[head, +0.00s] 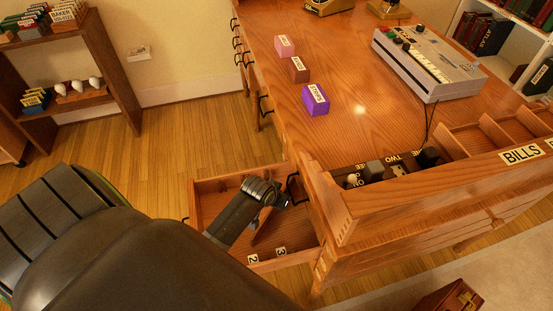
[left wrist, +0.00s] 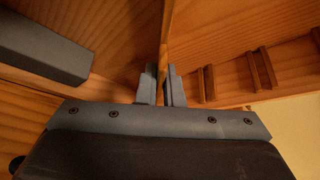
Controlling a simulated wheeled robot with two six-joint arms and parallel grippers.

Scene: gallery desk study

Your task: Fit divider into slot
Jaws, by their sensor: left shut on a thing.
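My left gripper (head: 270,203) is down in the open drawer (head: 212,188) at the desk's left end. It is shut on the divider (head: 262,226), a thin wooden panel. In the left wrist view, the divider (left wrist: 166,38) stands edge-on between the two fingers of the left gripper (left wrist: 162,88). Wooden slot strips (left wrist: 265,68) line the drawer wall right of the divider in that view, apart from it. Labels 2 (head: 253,259) and 3 (head: 281,251) mark the drawer's near wall. The divider's lower edge is hidden, so I cannot tell whether it touches a slot. My right gripper is out of view.
The desk top (head: 350,75) holds pink, brown and purple blocks (head: 316,100) and a grey machine (head: 425,62). A compartment tray labelled BILLS (head: 520,154) is at the right. A dark grey bar (left wrist: 40,45) lies left of the fingers in the wrist view.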

